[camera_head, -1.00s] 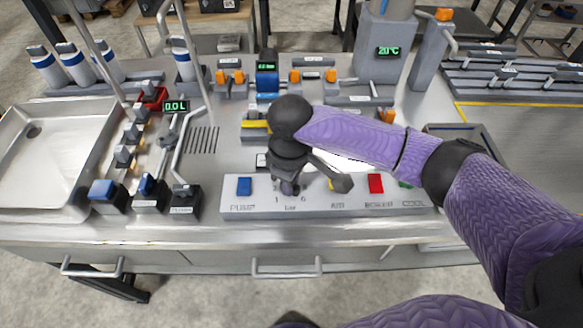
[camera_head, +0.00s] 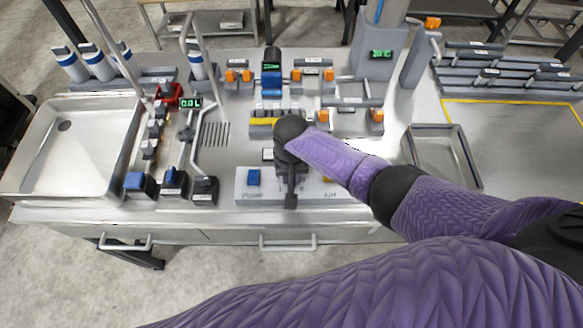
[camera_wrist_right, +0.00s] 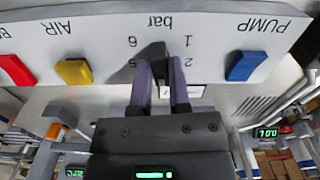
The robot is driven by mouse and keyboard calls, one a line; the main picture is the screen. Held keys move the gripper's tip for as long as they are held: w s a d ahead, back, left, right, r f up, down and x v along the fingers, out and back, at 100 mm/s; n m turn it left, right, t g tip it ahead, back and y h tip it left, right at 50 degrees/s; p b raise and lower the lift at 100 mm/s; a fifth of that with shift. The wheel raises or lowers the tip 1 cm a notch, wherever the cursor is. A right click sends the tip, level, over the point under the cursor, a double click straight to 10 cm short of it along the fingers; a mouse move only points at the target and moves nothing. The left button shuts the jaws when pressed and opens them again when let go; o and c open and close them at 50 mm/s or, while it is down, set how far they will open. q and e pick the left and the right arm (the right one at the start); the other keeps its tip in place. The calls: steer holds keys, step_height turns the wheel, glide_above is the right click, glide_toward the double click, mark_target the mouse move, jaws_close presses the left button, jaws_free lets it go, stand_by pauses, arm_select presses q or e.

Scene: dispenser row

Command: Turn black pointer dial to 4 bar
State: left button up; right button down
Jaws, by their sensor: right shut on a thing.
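The black pointer dial (camera_wrist_right: 154,52) stands on the pale panel under the word "bar", which appears upside down in the right wrist view. Numerals 6 and 5 show on one side of it and 1 and 2 on the other. My right gripper (camera_wrist_right: 161,78) is shut on the dial, with one finger on each side. The gripper hides the rest of the scale, and I cannot tell which number the pointer marks. In the head view my right gripper (camera_head: 290,192) is over the panel and covers the dial. My left gripper is out of view.
A blue PUMP button (camera_wrist_right: 246,66) and a yellow AIR button (camera_wrist_right: 73,72) flank the dial, with a red button (camera_wrist_right: 15,70) farther out. A sink (camera_head: 75,140) and blue-capped controls (camera_head: 174,180) lie left. An empty metal tray (camera_head: 440,150) lies right.

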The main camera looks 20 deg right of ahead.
steer(key=m+p, duration=0.1)
steer(key=m, duration=0.1)
steer(key=shift+r+m, duration=0.15)
steer(key=shift+m, duration=0.25)
steer(key=shift+w+m+p, duration=0.1)
steer(key=shift+m+p, duration=0.55)
steer(key=shift+m, duration=0.95)
steer(key=c, duration=0.6)
jaws_free()
step_height(320, 180, up, 10)
steer(key=p, duration=0.5)
steer(key=shift+p, duration=0.4)
